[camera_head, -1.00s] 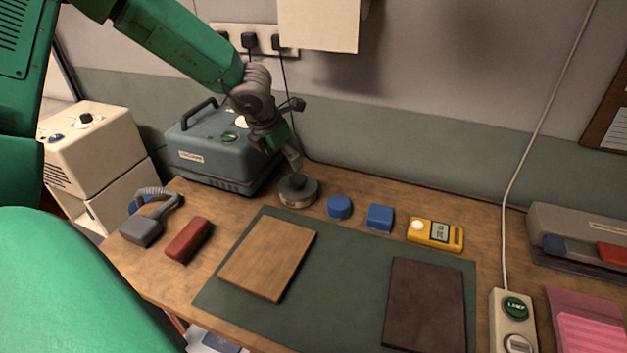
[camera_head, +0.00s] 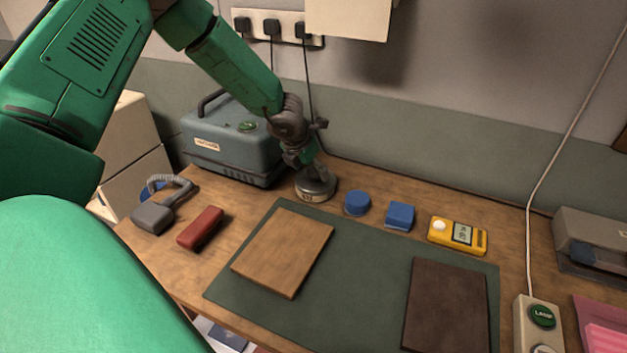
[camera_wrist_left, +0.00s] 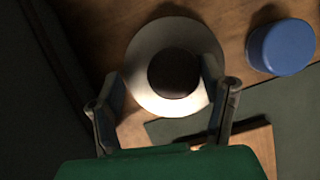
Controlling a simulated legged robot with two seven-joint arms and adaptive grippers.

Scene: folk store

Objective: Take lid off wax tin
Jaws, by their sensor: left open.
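The wax tin (camera_head: 314,194) is a small round tin with a dark top and a pale label on its side. It stands upright on the wooden bench, behind the green mat. My left gripper (camera_head: 311,168) points down right over it, its fingers at the lid. In the left wrist view the tin (camera_wrist_left: 148,50) shows from above as a pale disc with a dark round middle. My left gripper (camera_wrist_left: 162,80) is open there, with one finger on each side of the dark middle. Contact cannot be told. My right gripper is not in view.
A blue-grey machine (camera_head: 228,150) stands close left of the tin. A blue round tin (camera_head: 357,203), a blue block (camera_head: 399,216) and a yellow meter (camera_head: 458,235) line up to its right. A wooden board (camera_head: 283,252) and a dark board (camera_head: 446,305) lie on the green mat (camera_head: 350,290).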

